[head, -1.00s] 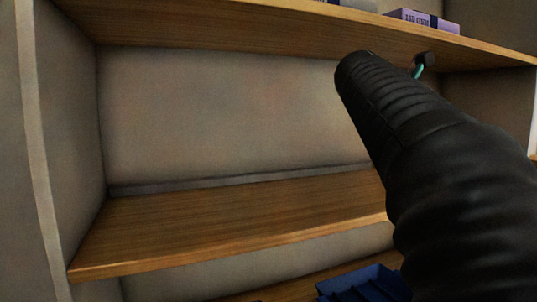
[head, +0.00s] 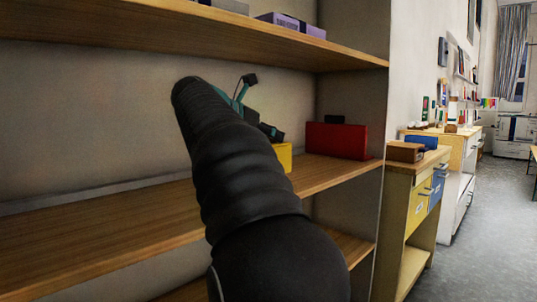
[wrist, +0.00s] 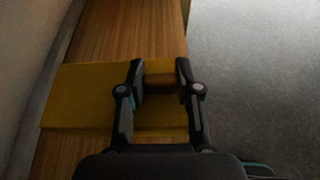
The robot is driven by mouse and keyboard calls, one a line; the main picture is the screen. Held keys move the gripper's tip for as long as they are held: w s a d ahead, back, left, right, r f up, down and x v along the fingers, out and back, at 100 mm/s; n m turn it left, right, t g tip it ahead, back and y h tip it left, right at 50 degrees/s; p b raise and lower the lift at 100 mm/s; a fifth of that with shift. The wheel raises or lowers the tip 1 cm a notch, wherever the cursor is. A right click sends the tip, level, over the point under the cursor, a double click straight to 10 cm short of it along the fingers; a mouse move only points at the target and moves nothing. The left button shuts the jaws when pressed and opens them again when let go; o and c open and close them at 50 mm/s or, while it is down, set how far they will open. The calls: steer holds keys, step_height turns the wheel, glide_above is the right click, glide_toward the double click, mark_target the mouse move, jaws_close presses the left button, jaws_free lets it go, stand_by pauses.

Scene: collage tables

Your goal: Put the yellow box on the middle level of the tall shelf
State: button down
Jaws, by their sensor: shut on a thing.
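The yellow box (head: 284,156) is at the middle level of the tall shelf (head: 110,240), mostly hidden behind my arm in the head view. In the wrist view the yellow box (wrist: 80,95) lies below and between my fingers, with the wooden board (wrist: 120,35) beneath and beyond it. My gripper (wrist: 158,72) is shut on the yellow box. In the head view my gripper (head: 268,132) is partly hidden by my arm. I cannot tell whether the box touches the board or hangs just above it.
A red box (head: 337,141) stands on the same level, to the right of the yellow box. A purple box (head: 290,22) lies on the level above. The shelf's right side panel (head: 352,105) is close. A low cabinet (head: 415,190) stands farther right. The middle board is bare at left.

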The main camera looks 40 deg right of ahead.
steer(key=shift+f+b, duration=0.55)
steer(key=shift+f, duration=1.45)
steer(key=shift+w+f, duration=0.2)
steer(key=shift+f, duration=0.15)
steer(key=c, duration=0.8)
jaws_free()
